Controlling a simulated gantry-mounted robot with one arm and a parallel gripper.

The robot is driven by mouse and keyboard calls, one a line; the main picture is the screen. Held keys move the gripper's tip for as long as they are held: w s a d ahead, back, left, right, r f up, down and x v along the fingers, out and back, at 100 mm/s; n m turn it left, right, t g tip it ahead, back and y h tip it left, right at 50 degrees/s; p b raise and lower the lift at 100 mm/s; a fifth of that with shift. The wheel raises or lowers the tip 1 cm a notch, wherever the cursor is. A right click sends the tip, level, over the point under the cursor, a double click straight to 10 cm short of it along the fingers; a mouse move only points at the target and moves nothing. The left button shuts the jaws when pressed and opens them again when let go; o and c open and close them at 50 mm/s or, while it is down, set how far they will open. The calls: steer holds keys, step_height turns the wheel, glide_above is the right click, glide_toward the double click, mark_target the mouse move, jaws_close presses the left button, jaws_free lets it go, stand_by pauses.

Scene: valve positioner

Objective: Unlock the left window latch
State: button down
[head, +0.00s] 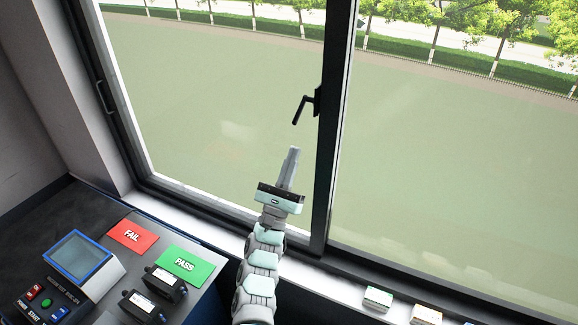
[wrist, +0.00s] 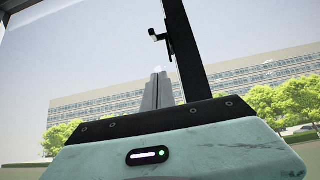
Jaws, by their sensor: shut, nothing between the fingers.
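A black window latch (head: 304,106) sits on the dark vertical frame bar near the middle of the head view. Its handle angles down and to the left. The latch also shows in the wrist view (wrist: 167,40), above my fingers, on the dark bar. My gripper (head: 294,150) is shut and empty, its fingers pointing up, below and a little left of the latch and apart from it. In the wrist view the closed fingers (wrist: 159,76) stand just below the latch and left of the bar.
A dark vertical frame bar (head: 328,150) stands right of my gripper. A second handle (head: 104,97) is on the left frame. A desk holds a tester with a screen (head: 80,256), a red FAIL card (head: 132,236) and a green PASS card (head: 181,265). Small boxes (head: 378,298) line the sill at right.

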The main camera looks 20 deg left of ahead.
step_height(320, 180, up, 7)
steer(key=w+p, duration=0.1)
steer(key=p, duration=0.2)
steer(key=shift+w, duration=0.3)
steer(key=shift+r, duration=0.1)
steer(key=shift+d, duration=0.2)
stand_by(0.4)
steer(key=shift+s+a+r+g+b, duration=0.1)
steer(key=shift+s+r+g+b, duration=0.1)
steer(key=shift+g+b, duration=0.3)
